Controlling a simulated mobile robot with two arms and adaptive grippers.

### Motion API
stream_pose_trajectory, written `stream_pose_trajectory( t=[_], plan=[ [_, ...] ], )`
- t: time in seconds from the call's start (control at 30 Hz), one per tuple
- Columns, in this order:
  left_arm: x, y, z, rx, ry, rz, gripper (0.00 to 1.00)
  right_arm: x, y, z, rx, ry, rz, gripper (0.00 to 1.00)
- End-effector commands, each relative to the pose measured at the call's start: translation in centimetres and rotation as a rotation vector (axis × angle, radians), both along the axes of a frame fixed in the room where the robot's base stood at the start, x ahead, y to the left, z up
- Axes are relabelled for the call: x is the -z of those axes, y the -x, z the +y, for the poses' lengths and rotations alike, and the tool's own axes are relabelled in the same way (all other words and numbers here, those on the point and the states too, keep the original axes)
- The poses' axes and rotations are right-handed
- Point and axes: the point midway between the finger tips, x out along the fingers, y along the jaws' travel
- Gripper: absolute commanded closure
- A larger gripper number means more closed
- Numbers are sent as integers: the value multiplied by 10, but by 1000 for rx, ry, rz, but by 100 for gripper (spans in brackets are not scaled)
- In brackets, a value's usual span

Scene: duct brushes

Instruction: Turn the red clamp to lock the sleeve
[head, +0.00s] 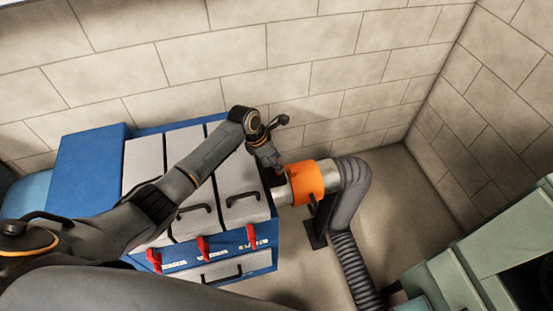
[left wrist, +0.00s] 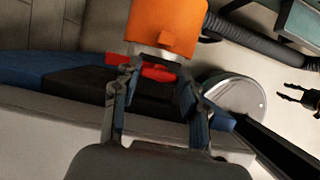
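The orange sleeve (head: 306,180) sits around the metal pipe end beside the blue cabinet; it is also large at the top of the left wrist view (left wrist: 165,27). The red clamp (left wrist: 155,73) shows below the sleeve in the left wrist view. My left gripper (head: 272,160) is over the joint; in the left wrist view its two fingers (left wrist: 158,78) are apart. The clamp's red bar crosses the gap and passes behind the left finger; I cannot tell whether they touch. Two dark prongs at the right edge look like my right gripper (left wrist: 295,96), apart and empty.
The blue cabinet (head: 264,262) has grey panels with black handles and several red latches (head: 203,246). A grey flexible duct (head: 350,262) bends down from the sleeve. Green machinery (head: 460,275) stands at lower right. Block walls close off the back and right; some floor is clear.

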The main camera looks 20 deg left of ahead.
Motion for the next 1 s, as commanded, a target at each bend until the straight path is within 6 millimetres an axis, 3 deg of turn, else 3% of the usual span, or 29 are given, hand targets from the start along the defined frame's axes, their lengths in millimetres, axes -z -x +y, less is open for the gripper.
stream_pose_trajectory(
  t=[0.07,0.27,0.47,0.73,1.0],
  plan=[
    [1,0,0,0,1,1,100,0,-3,-1,0,1,-4,60],
    [0,1,-1,4,1,2,100,-2,-8,-1,0,0,-12,60],
    [-4,1,-2,49,4,4,100,-16,-8,-1,0,0,-13,60],
    [-5,0,-3,223,7,7,100,-47,-8,-1,0,0,-13,60],
    [1,0,8,460,5,4,100,-47,-8,-1,1,0,-13,60]
  ],
)
